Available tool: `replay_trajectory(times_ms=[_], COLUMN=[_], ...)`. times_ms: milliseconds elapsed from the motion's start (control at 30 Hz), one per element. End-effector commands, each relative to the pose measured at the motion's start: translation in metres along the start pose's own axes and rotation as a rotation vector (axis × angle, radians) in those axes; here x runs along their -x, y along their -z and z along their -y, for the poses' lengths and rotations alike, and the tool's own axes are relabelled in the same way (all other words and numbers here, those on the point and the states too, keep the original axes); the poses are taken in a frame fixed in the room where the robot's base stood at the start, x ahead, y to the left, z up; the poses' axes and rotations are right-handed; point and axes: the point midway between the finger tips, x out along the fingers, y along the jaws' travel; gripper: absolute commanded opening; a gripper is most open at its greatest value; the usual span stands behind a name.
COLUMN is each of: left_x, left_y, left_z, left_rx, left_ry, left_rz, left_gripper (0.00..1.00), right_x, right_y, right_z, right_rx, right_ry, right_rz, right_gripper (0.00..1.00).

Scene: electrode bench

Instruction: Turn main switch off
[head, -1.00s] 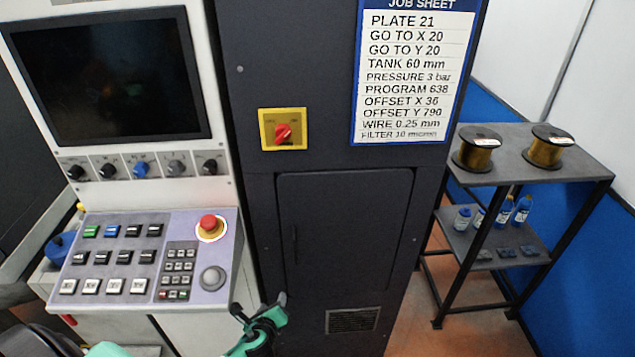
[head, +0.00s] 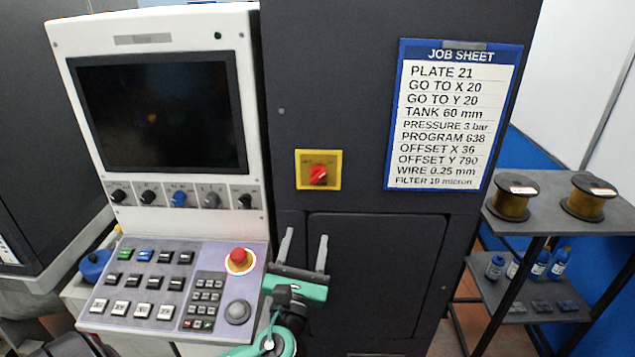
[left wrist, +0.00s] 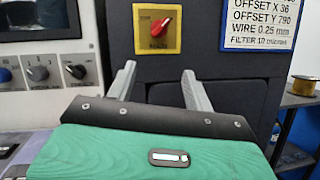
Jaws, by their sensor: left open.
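The main switch is a red rotary knob (head: 318,174) on a yellow square plate (head: 332,184), set in the dark cabinet front. In the left wrist view the red knob (left wrist: 161,25) sits above my fingers, its pointer tilted to the upper right. My left gripper (head: 305,252) is open and empty, fingers pointing up, below the switch and apart from it. It also shows in the left wrist view (left wrist: 158,82), with its two grey fingers spread. The lettering on the plate is too small to read surely. My right gripper is not in view.
The control panel (head: 140,258) with a red emergency stop (head: 239,259) is just left of my gripper. A job sheet (head: 447,123) hangs right of the switch. A shelf (head: 545,213) with wire spools stands further right. The space before the switch is clear.

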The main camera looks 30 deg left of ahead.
Motion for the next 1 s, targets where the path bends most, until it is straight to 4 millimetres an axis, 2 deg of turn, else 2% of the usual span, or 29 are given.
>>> replay_trajectory(times_ms=[33, 100, 233, 700, 833, 1000], left_x=[0.001, -0.001, -0.014, -0.11, -0.126, -0.136], left_y=[-0.009, -0.015, -0.019, -0.022, -0.021, -0.019], left_z=[-0.003, -0.005, -0.006, -0.007, -0.007, -0.006], left_rx=[-0.013, -0.024, -0.027, -0.027, -0.025, -0.024], left_ry=[-0.007, -0.013, -0.014, -0.013, -0.013, -0.012], left_rz=[0.019, 0.029, 0.033, 0.031, 0.03, 0.029], left_gripper=[0.52, 0.52, 0.52, 0.52, 0.52, 0.52], right_x=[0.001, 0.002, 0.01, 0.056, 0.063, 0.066], right_y=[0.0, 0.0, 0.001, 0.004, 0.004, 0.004], right_z=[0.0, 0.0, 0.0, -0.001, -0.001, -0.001], right_rx=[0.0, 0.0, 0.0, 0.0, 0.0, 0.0], right_ry=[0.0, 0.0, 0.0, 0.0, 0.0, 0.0], right_rz=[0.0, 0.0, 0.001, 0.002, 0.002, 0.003], right_gripper=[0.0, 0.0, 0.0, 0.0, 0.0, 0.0])
